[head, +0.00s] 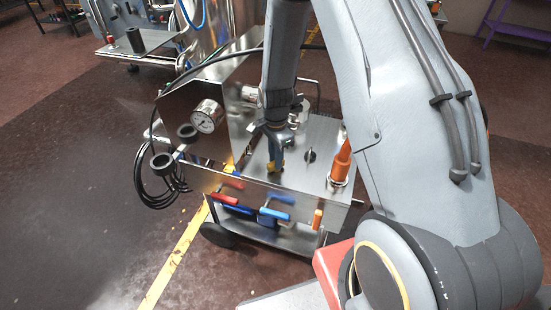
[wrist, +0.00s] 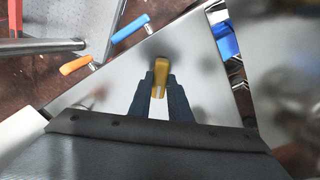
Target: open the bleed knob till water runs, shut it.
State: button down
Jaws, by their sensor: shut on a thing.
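A small yellow knob (wrist: 160,72), which I take for the bleed knob, stands on the steel top of a wheeled machine. My gripper (wrist: 160,88) has its two dark fingers closed around the knob, one on each side. In the head view my gripper (head: 276,158) points down at the machine's top plate (head: 318,132), and only a sliver of yellow shows at the fingertips. The knob's base and any outlet are hidden. No running water shows in either view.
A pressure gauge (head: 207,116) is at the left. Red (head: 224,199), blue (head: 272,216) and orange (head: 317,219) levers stick out in front. Black cable loops (head: 148,190) hang left.

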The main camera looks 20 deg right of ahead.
jog(key=shift+w, duration=0.1)
dwell(0.3)
jog(key=c, duration=1.6)
grip_release()
jog(key=shift+c, duration=0.2)
notch_tip(320, 180, up, 7)
jog(key=shift+r+b, duration=0.2)
jog(key=shift+b, duration=0.6)
jog(key=shift+r, duration=0.25)
jog(key=shift+r, duration=0.2)
jog(key=s+r+n, duration=0.5)
jog(key=s+n, duration=0.2)
jog(key=s, duration=0.2)
jog(key=s+r+n+t, duration=0.1)
jog(key=s+r+n, duration=0.5)
jog(key=s, duration=0.3)
jog(key=shift+r+n, duration=0.25)
jog(key=shift+n, duration=0.65)
